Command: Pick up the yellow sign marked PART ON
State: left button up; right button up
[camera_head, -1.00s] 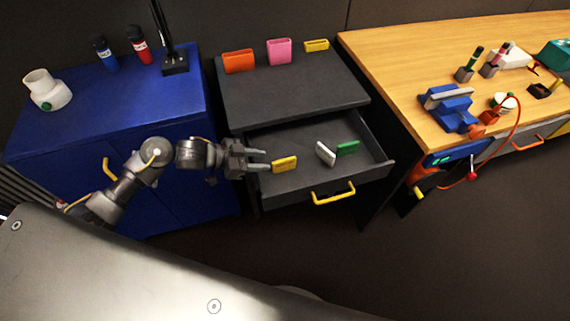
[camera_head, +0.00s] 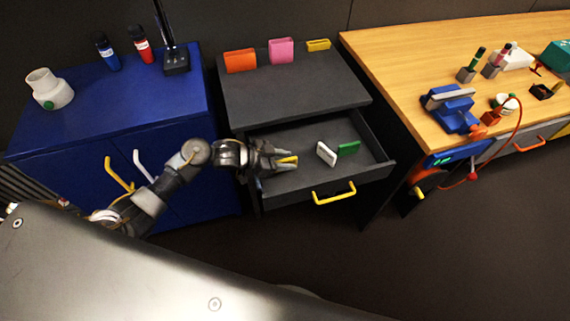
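A small yellow sign (camera_head: 289,160) lies in the open drawer, at its left side; any lettering on it is too small to read. My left gripper (camera_head: 286,160) reaches in over the drawer's left edge, with a finger on either side of this sign. The fingers cover part of the sign, and I cannot tell whether they are closed on it. Another small yellow sign (camera_head: 318,45) stands on top of the dark cabinet at the back. My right gripper is not in view.
The open drawer (camera_head: 280,185) also holds a white sign (camera_head: 326,153) and a green sign (camera_head: 348,148) to the right. Orange (camera_head: 240,61) and pink (camera_head: 281,51) signs stand on the cabinet top. A blue cabinet (camera_head: 130,112) is at left, a wooden workbench (camera_head: 400,60) at right.

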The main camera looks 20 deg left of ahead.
aim_at(285, 159)
pick_arm(q)
grip_shut()
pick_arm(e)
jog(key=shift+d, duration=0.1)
pick_arm(q)
jog(key=shift+r, duration=0.1)
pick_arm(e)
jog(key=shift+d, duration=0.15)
pick_arm(q)
jog(key=shift+r, duration=0.25)
notch_tip(285, 159, up, 2)
jog(key=shift+r, duration=0.2)
jog(key=s+d+r+p, duration=0.1)
jog(key=s+d+r, duration=0.6)
jog(key=s+r, duration=0.3)
jog(key=shift+s+d+p, duration=0.3)
jog(key=shift+s+d, duration=0.1)
jog(key=shift+s, duration=0.45)
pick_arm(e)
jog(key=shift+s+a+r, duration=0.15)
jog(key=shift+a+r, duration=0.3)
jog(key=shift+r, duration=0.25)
